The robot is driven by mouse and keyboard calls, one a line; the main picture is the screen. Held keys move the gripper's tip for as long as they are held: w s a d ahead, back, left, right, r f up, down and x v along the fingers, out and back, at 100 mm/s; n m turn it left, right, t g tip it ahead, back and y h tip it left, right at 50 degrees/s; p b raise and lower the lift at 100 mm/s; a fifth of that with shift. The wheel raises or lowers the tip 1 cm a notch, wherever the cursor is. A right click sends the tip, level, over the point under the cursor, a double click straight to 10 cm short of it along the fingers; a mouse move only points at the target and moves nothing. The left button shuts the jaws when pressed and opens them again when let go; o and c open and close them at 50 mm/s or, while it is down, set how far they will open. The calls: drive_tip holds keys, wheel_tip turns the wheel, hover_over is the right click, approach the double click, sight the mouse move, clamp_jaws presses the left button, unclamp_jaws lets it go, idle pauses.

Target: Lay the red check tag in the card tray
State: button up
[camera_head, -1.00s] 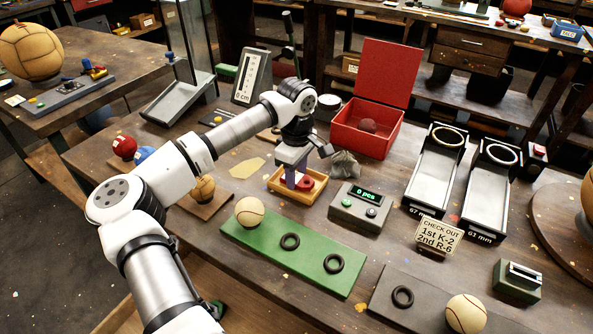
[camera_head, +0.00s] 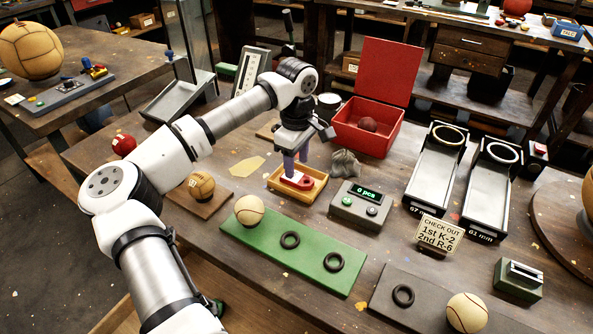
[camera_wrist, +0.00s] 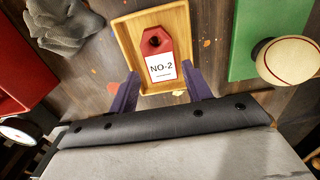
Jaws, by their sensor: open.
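The red check tag (camera_wrist: 157,52), with a hole and a white label reading NO-2, lies flat in the wooden card tray (camera_wrist: 184,40), inside its rim. In the head view the tag (camera_head: 297,181) is a small red piece in the tan tray (camera_head: 313,191). My gripper (camera_wrist: 160,92) is open, its two purple fingers spread apart at the near end of the tray with nothing between them. In the head view my gripper (camera_head: 293,172) stands just above the tray, apart from the tag, and its fingers hide part of the tray.
A grey counter box (camera_head: 355,207) reading 0 pcs stands right of the tray. A green mat (camera_head: 330,255) with a ball (camera_head: 249,210) and black rings is in front. A grey crumpled lump (camera_head: 345,163) and an open red box (camera_head: 362,133) are behind.

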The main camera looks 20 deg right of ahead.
sight(297, 177)
wheel_tip(297, 177, up, 8)
drive_tip(key=shift+r+b, duration=0.2)
drive_tip(key=shift+b, duration=0.15)
idle(0.4)
